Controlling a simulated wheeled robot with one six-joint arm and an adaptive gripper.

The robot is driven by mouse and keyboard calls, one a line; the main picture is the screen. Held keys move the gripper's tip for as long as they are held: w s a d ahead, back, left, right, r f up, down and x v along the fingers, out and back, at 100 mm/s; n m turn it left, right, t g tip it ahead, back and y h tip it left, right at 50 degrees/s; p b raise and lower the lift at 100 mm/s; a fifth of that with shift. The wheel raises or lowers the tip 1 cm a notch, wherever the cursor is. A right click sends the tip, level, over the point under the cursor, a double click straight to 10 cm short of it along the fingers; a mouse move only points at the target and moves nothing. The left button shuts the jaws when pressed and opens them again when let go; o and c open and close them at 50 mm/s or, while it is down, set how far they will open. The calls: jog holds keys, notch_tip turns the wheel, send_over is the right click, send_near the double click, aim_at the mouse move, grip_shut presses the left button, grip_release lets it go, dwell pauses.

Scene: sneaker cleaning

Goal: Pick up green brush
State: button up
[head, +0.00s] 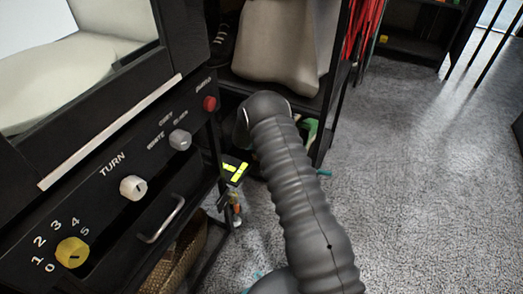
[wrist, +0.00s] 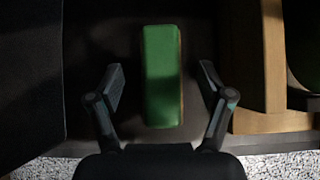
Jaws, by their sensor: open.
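The green brush (wrist: 162,60) shows in the wrist view as a long green block with a thin tan edge along its right side. It lies lengthwise on a dark surface, between the jaws of my gripper (wrist: 161,92). The jaws are open, one finger on each side of the brush, with a visible gap on both sides. Whether the fingers are level with the brush is hard to tell. In the head view my arm reaches into the low dark shelf and hides the jaws. A green patch (head: 310,130) shows just right of my arm; I cannot tell what it is.
A tan wooden-looking object (wrist: 260,60) stands right of the brush, near my right finger. A dark panel (wrist: 32,80) is at the left. In the head view, a black machine with knobs (head: 133,187) stands left of my arm. Grey speckled floor (head: 430,180) is open at the right.

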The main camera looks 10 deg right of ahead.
jog(key=x, duration=0.4)
jog(key=shift+s+f, duration=0.1)
jog(key=c, duration=1.3)
